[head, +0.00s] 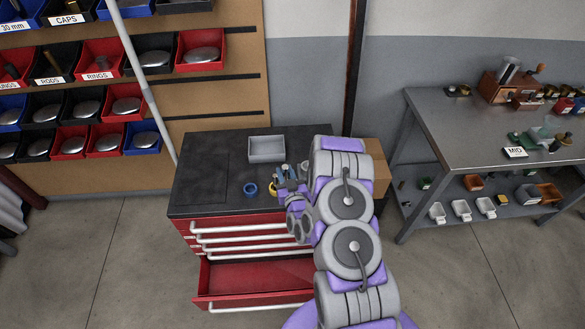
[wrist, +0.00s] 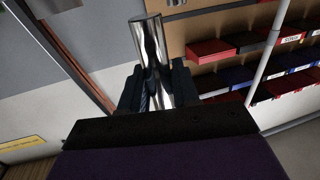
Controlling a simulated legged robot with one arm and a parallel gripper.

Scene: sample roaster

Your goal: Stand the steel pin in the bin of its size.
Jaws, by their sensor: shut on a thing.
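The steel pin (wrist: 149,42) is a shiny cylinder in the wrist view, held between the dark fingers of my gripper (wrist: 157,82). Its far end sticks out past the fingertips, and the fingers hide part of it. In the head view my gripper (head: 284,176) is over the dark top of the red cabinet, and the pin is hard to make out there. Bins hang in rows on the wall panel at the left.
The red cabinet (head: 250,225) has its lowest drawer open. A grey tray (head: 267,159), a blue tape roll (head: 250,189) and small tools are on its top. A pale pole (head: 150,100) stands before the bins. A steel table (head: 440,115) is at right.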

